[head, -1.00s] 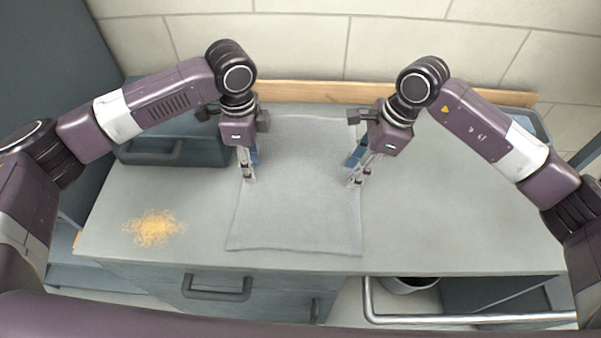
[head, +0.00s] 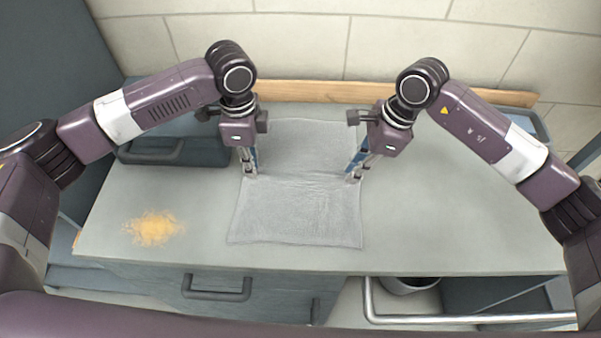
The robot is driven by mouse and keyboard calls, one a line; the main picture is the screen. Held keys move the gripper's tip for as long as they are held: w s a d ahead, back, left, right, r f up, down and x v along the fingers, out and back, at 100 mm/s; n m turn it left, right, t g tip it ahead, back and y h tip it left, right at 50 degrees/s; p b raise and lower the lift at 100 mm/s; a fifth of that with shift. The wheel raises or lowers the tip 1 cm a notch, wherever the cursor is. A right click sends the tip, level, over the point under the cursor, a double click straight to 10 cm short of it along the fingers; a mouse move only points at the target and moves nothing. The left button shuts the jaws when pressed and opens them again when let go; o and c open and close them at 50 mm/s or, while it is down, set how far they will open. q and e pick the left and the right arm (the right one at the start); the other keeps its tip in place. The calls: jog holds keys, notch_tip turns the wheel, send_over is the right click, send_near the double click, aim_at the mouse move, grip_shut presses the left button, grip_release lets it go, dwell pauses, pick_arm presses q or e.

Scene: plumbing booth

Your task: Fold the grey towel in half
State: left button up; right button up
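The grey towel (head: 296,212) lies on the grey bench top, spread from near the back edge toward the front. A wavy line with wrinkles just in front of it crosses the towel between my two grippers. My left gripper (head: 250,174) is at the towel's left side, about midway along it, its fingers together on the cloth. My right gripper (head: 352,178) is at the towel's right side at the same depth, also shut on the cloth. The gripped bits of cloth are hidden by the fingertips.
A patch of yellowish shavings or dust (head: 153,228) lies on the bench left of the towel. A dark toolbox-like case (head: 150,152) stands at the back left. A wooden strip (head: 310,92) runs along the wall. The bench (head: 450,215) right of the towel is clear.

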pick_arm(q)
jog(key=shift+f, duration=0.15)
grip_shut()
pick_arm(e)
jog(key=shift+f, duration=0.2)
grip_shut()
jog(key=shift+r, duration=0.15)
